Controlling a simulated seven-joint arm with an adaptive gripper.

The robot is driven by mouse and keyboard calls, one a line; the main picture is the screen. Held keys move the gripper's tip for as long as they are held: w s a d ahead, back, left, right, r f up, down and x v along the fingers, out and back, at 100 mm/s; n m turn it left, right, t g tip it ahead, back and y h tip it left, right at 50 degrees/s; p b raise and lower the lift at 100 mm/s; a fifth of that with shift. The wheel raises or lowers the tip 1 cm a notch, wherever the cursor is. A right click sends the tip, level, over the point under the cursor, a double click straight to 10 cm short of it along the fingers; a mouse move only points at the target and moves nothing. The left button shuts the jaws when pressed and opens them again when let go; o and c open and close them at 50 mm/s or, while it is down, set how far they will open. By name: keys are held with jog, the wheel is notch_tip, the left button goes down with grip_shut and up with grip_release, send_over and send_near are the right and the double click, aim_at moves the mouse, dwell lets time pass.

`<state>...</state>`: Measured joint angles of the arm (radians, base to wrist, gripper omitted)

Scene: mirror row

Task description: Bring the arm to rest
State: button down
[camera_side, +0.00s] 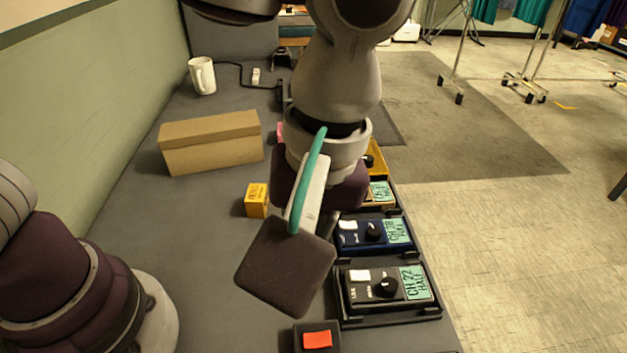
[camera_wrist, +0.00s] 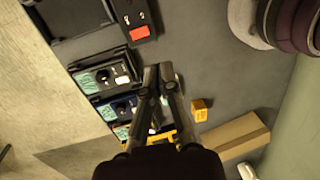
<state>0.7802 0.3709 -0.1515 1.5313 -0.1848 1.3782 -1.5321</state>
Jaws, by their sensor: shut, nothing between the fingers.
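My gripper (camera_wrist: 159,72) is shut and empty in the wrist view, its two dark fingers together at the tips. It hangs above the table, over the area beside the row of devices. In the side view my arm reaches down from the top, and the fingers are hidden behind the dark wrist parts. The row holds a black device (camera_side: 361,294) with a white switch and dark knob, a blue device (camera_side: 352,238), and yellow ones beyond, partly hidden by my arm. The black and blue devices also show in the wrist view (camera_wrist: 103,76) (camera_wrist: 119,108).
A small yellow box (camera_side: 256,201), a cardboard box (camera_side: 211,143) and a white mug (camera_side: 202,76) stand on the grey table (camera_side: 190,240).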

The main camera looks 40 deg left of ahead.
jog(key=a+r+m+t+h, duration=0.1)
jog(key=a+r+m+t, duration=0.2)
jog(key=a, duration=1.6)
jog(key=m+t, duration=0.3)
jog(key=m, duration=0.3)
jog(key=shift+w+r+t, duration=0.15)
jog(key=shift+w+t, duration=0.05)
jog(key=shift+t, duration=0.2)
jog(key=c, duration=1.8)
grip_release()
jog(key=shift+a, duration=0.1)
